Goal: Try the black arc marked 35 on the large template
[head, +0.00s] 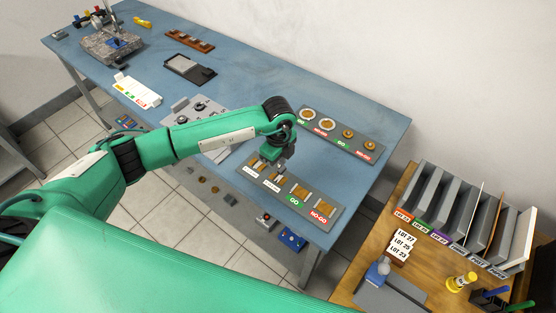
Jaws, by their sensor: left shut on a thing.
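My left gripper (262,167) points down over the back-left end of a grey board (318,216) with small white labels, brass-coloured pieces, and GO and NO-GO marks. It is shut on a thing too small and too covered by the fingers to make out. I cannot tell whether that thing touches the board. A light grey plate (183,104) with several dark-rimmed round parts lies behind my left forearm, which partly covers it. I cannot make out a black arc, a mark 35 or the large template. My right gripper is not in view.
A second grey GO/NO-GO board (325,128) with brass rings lies at the blue bench's (245,75) back edge. A white labelled tray (137,92), dark case (190,70) and grey fixture (110,48) stand farther left. A wooden desk (375,262) with file slots is at right.

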